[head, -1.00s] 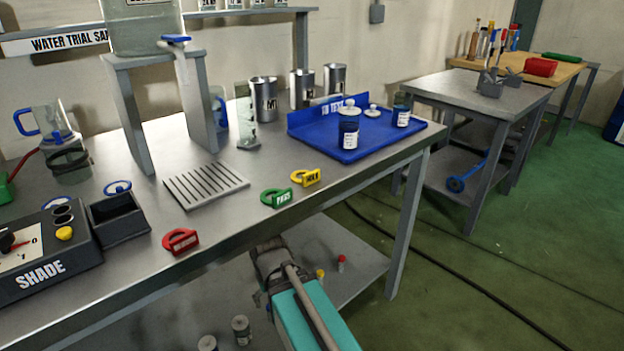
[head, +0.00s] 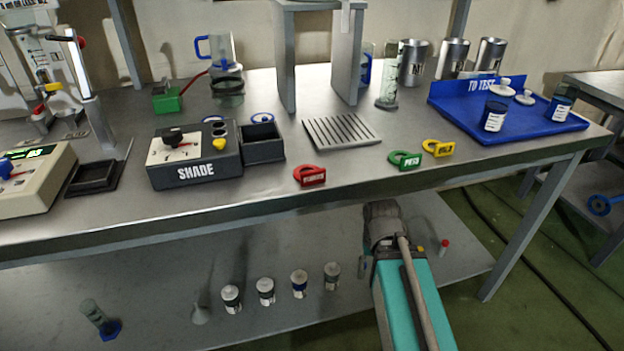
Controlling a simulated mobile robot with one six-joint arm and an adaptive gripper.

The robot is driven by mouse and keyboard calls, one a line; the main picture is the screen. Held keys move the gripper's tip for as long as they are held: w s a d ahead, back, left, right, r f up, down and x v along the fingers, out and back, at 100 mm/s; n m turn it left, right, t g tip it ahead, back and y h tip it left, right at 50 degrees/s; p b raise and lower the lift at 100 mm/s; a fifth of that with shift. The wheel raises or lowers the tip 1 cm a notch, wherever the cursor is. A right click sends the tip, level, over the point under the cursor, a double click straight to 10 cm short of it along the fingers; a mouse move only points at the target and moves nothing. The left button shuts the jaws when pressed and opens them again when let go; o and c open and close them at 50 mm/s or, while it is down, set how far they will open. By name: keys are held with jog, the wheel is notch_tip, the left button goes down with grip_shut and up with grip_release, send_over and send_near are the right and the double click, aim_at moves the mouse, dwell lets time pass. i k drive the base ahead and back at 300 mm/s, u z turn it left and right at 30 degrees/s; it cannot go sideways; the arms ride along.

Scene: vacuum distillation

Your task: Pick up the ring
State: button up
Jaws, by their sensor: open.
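I cannot tell which thing is the ring. Two small blue-rimmed round pieces lie on the bench behind the SHADE box, the right one (head: 262,117) and the left one (head: 213,119). A dark ring-shaped piece (head: 228,86) shows in front of the blue-handled jug (head: 218,52). Red (head: 309,175), green (head: 405,159) and yellow (head: 437,148) tags with looped ends lie along the front edge of the bench. My arm reaches up below the front edge. My gripper's fingers do not show.
The SHADE box (head: 193,157) and an empty dark tray (head: 263,143) stand at the bench front. A slotted plate (head: 342,131) lies beside a grey stand (head: 346,60). A blue TO TEST tray (head: 540,126) holds jars at right. Several small bottles stand on the lower shelf (head: 240,290).

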aim_at(317, 174)
jog(key=u, duration=0.3)
jog(key=k, duration=1.05)
jog(key=u, duration=0.2)
